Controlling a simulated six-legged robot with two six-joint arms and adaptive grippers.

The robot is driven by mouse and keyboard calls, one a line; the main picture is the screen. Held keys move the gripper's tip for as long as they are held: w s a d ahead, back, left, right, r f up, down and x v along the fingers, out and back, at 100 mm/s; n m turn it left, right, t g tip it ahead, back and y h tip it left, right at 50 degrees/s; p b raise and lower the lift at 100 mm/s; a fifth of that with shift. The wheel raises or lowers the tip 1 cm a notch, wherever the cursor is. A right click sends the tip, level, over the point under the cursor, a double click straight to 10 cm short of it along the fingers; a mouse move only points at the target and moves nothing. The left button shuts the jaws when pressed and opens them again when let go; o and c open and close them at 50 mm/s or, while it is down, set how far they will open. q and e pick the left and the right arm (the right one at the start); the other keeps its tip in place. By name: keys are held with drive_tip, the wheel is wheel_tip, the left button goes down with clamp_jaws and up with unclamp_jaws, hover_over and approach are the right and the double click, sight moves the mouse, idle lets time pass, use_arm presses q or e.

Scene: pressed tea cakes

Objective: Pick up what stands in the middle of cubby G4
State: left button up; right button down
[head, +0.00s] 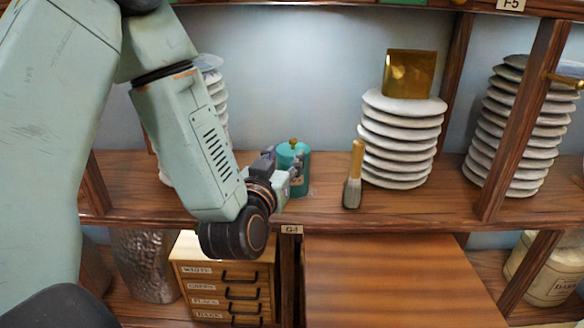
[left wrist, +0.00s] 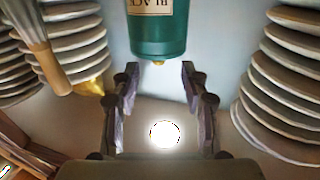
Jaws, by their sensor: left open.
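The green canister (head: 293,170) with a brass knob stands on the shelf of cubby G4, above the G4 label (head: 291,229). In the left wrist view the canister (left wrist: 158,32) looks upside down, with part of a label reading BLACK. My left gripper (head: 283,166) is open at the canister, its fingers partly covering it in the head view. In the left wrist view the fingers (left wrist: 158,88) are apart, with the canister ahead of the gap between them. I cannot tell whether they touch it. My right gripper is not in view.
A brush (head: 353,178) stands right of the canister. Beyond it is a stack of pale tea cakes (head: 400,140) with a brass box (head: 408,74) on top. Another stack (head: 213,95) is behind my left arm. A post (head: 522,120) bounds the cubby at right. Drawers (head: 222,280) sit below.

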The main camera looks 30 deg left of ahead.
sight(294, 143)
use_arm(q)
drive_tip(key=x, duration=0.5)
drive_tip(key=shift+w+a+r, duration=0.3)
drive_tip(key=shift+a+r, duration=0.05)
drive_tip(key=shift+w, duration=0.35)
drive_tip(key=shift+w+d+r, duration=0.1)
drive_tip(key=shift+w+d, duration=0.2)
drive_tip(key=shift+d, duration=0.1)
drive_tip(key=shift+s+a, duration=0.15)
drive_tip(key=shift+a, duration=0.3)
drive_tip(key=c, duration=0.4)
drive_tip(key=shift+d, duration=0.4)
drive_tip(key=c, duration=0.4)
clamp_jaws()
drive_tip(key=shift+a, duration=0.3)
